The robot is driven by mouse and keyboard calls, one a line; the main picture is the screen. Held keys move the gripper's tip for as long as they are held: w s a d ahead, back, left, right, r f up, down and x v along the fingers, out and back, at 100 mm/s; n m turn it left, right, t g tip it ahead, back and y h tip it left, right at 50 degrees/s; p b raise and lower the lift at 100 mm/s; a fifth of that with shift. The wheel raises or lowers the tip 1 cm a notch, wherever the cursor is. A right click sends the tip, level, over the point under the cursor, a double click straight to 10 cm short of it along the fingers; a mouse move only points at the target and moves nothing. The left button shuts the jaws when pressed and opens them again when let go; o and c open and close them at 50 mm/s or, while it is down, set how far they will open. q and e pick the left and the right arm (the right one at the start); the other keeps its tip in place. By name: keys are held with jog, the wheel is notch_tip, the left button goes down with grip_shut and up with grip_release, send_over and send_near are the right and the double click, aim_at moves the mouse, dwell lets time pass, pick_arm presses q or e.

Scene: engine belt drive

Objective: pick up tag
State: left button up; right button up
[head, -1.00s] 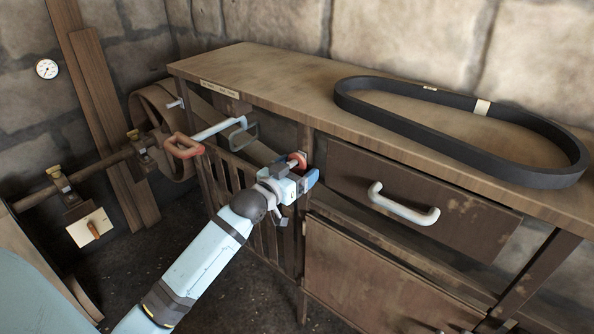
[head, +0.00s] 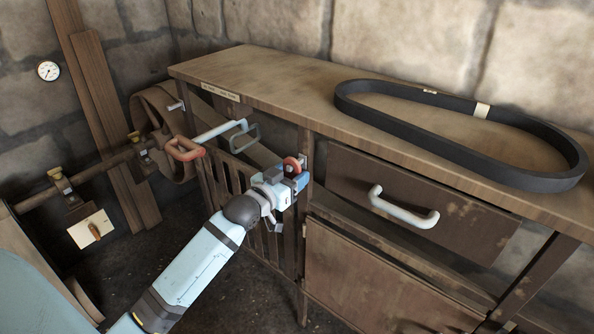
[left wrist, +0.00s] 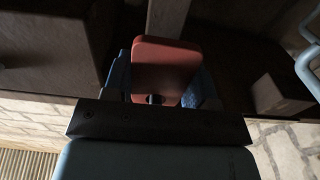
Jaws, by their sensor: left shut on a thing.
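The tag (head: 291,163) is a small red piece with rounded corners, at the front post of the wooden bench. My left gripper (head: 289,178) is shut on it. In the left wrist view the red tag (left wrist: 166,62) stands between the two blue fingers of my left gripper (left wrist: 163,85), with a small dark spot near its lower edge. From these views I cannot tell whether the tag still touches the post. My right gripper is not in view.
The bench (head: 270,68) carries a large black belt (head: 400,130). A drawer (head: 440,210) with a white handle is to the right of the gripper. A red-ended lever (head: 186,148) is to its left. A pale block (left wrist: 270,95) shows in the left wrist view.

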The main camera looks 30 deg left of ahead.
pick_arm(q)
jog(key=s+a+p, duration=0.1)
jog(key=s, duration=1.5)
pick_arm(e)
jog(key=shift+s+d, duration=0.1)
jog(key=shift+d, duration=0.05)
pick_arm(q)
jog(key=w+d+r+y, duration=0.1)
jog(key=w+d+r, duration=0.35)
jog(key=d, duration=0.25)
jog(key=w+d+r, duration=0.4)
jog(key=w+d, duration=0.1)
jog(key=d, duration=0.2)
jog(key=s+r+p, duration=0.3)
jog(key=r+p, duration=0.8)
jog(key=p, duration=1.3)
jog(key=shift+a+r+n, duration=0.2)
jog(key=shift+r+n, duration=0.05)
jog(key=shift+n, duration=0.15)
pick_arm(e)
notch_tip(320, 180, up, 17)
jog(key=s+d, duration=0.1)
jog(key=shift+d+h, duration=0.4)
